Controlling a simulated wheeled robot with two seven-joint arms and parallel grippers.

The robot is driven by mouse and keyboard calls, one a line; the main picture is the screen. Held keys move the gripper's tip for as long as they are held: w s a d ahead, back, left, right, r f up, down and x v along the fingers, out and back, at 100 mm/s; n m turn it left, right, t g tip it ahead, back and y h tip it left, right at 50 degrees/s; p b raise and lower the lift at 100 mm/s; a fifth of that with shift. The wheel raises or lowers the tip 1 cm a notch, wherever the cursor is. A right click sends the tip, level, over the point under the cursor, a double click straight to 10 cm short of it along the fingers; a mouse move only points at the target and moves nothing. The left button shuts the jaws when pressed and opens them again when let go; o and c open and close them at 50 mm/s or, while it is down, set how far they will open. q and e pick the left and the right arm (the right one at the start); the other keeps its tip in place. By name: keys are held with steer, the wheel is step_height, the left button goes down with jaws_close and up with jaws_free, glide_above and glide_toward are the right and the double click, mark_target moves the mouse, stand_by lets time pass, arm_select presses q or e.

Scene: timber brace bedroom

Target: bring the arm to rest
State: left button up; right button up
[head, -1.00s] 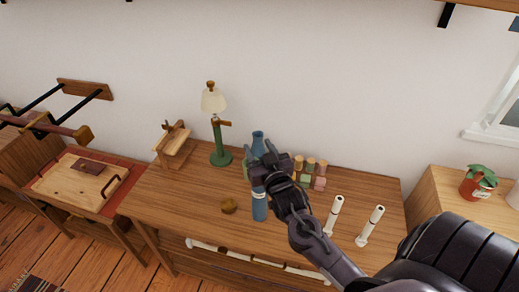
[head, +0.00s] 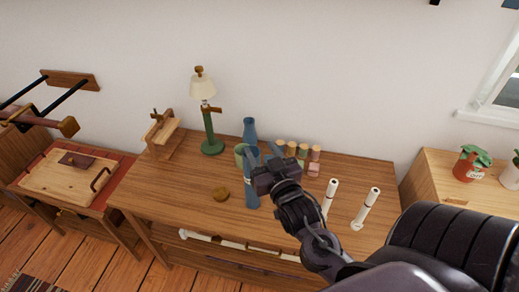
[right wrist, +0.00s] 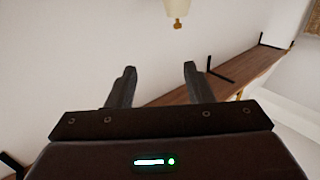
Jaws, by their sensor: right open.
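My left gripper is not in view.
A potted plant (head: 470,168) stands at the right. A shelf (right wrist: 260,64) shows in the wrist view.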

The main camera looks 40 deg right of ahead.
stand_by(0.5)
steer(key=s+a+f+n+g+y, duration=0.4)
steer(key=s+a+f+n+g, duration=0.1)
steer(key=s+a+f+g, duration=0.8)
step_height(320, 180, down, 28)
steer(key=s+d+f+g+b, duration=0.1)
steer(key=s+g+b, duration=0.1)
steer(key=s+d+f, duration=0.2)
steer(key=s+f, duration=0.8)
steer(key=s+d+f+g+b, duration=0.1)
steer(key=s+d+f, duration=0.1)
steer(key=s+f, duration=0.7)
steer(key=shift+s+f+g, duration=0.3)
steer(key=shift+s+f, duration=0.1)
steer(key=shift+s, duration=0.25)
